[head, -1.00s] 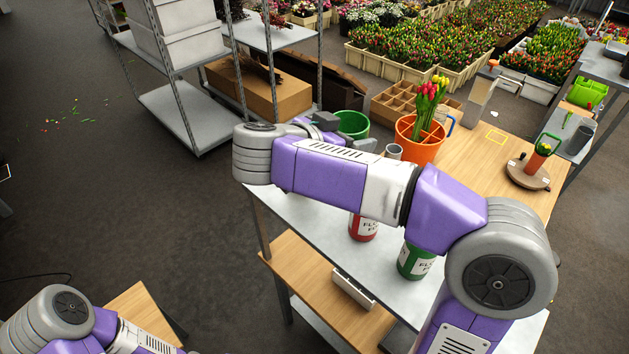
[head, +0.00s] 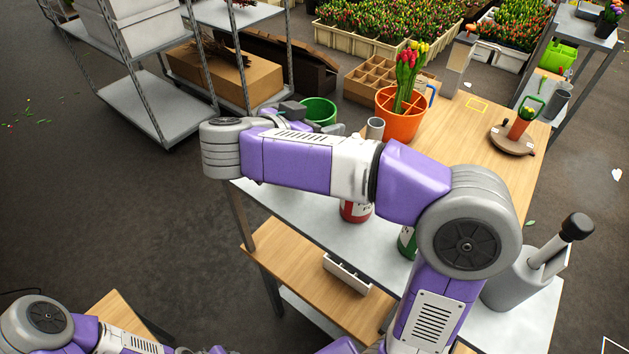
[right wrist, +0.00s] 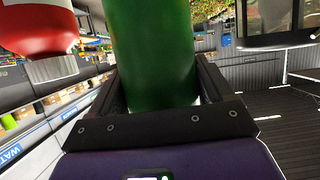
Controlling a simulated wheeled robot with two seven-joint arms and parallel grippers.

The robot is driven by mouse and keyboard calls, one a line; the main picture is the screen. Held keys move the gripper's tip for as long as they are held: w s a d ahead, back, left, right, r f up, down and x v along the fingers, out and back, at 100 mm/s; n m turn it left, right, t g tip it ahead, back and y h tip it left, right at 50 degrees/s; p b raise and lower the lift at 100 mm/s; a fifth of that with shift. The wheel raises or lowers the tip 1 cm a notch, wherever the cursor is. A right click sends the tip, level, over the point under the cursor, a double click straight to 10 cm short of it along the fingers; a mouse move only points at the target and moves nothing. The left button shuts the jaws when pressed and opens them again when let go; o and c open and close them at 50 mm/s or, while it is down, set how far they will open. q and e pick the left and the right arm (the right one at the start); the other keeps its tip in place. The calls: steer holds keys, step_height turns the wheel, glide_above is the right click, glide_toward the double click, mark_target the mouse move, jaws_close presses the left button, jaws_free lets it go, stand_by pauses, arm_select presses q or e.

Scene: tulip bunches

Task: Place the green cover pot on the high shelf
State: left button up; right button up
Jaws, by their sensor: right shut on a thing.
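The green cover pot (head: 320,109) is in my right gripper (head: 316,121), beyond the worktable's back left edge in the head view. It looks upright, its open rim upward. In the right wrist view the pot's green wall (right wrist: 150,50) fills the space between the two dark fingers. My right forearm hides part of the gripper and the table. A shelving rack stands at the left, with an upper shelf (head: 225,14); another rack at the right has a high top shelf (head: 575,25). My left arm shows at the bottom left, its gripper out of frame.
On the table stand an orange pot (head: 402,127) with tulips, a grey tube (head: 375,128), a red-labelled bottle (head: 355,211), a partly hidden green one (head: 406,243) and a grey watering can (head: 515,278). A cardboard box (head: 225,75) sits low on the left rack.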

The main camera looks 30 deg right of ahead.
step_height(320, 180, down, 5)
steer(key=shift+w+f+b, duration=0.1)
steer(key=shift+w+b, duration=0.05)
steer(key=shift+b, duration=0.35)
steer(key=f, duration=0.3)
steer(key=shift+s+b, duration=0.2)
steer(key=shift+b, duration=0.2)
steer(key=shift+w+f, duration=0.1)
steer(key=shift+f, duration=0.2)
steer(key=shift+f, duration=0.1)
steer(key=o, duration=1)
steer(key=shift+f, duration=0.1)
